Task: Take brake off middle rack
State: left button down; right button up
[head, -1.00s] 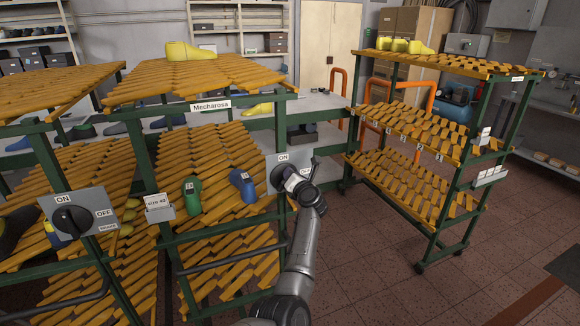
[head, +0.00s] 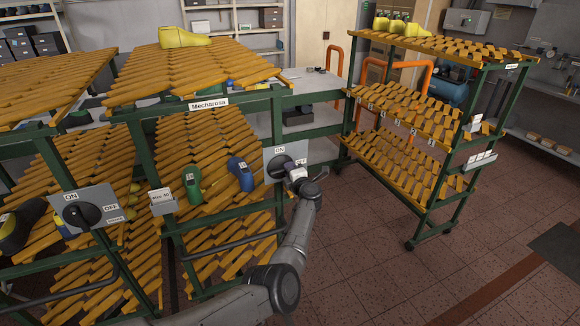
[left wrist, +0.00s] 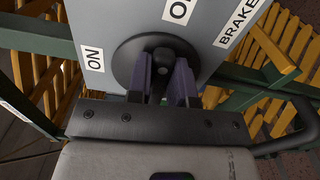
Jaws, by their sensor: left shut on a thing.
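The middle rack's brake switch is a grey box (head: 272,160) at the rack's right front post, with an ON label above its dial. My left gripper (head: 291,172) is at the dial. In the left wrist view the fingers (left wrist: 161,84) are shut on the black brake knob (left wrist: 160,56), one purple pad on each side of its grip. The grip lines up with the label at the top edge, which is cut off after its first letters. The ON label lies left of the dial and BRAKE lies right. My right gripper is not in view.
The left rack has its own brake box (head: 89,210) with a black knob. A green last (head: 192,186) and a blue last (head: 241,174) sit on the middle rack's slats. Another slatted rack (head: 425,140) stands to the right. Tiled floor (head: 400,285) is free in front.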

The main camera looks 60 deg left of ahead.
pick_arm(q)
jog(key=shift+f+m, duration=0.1)
jog(key=shift+m, duration=0.5)
jog(key=c, duration=1)
grip_release()
jog(key=p+v, duration=0.2)
jog(key=v, duration=1.2)
jog(key=shift+w, duration=0.1)
jog(key=shift+a, duration=0.1)
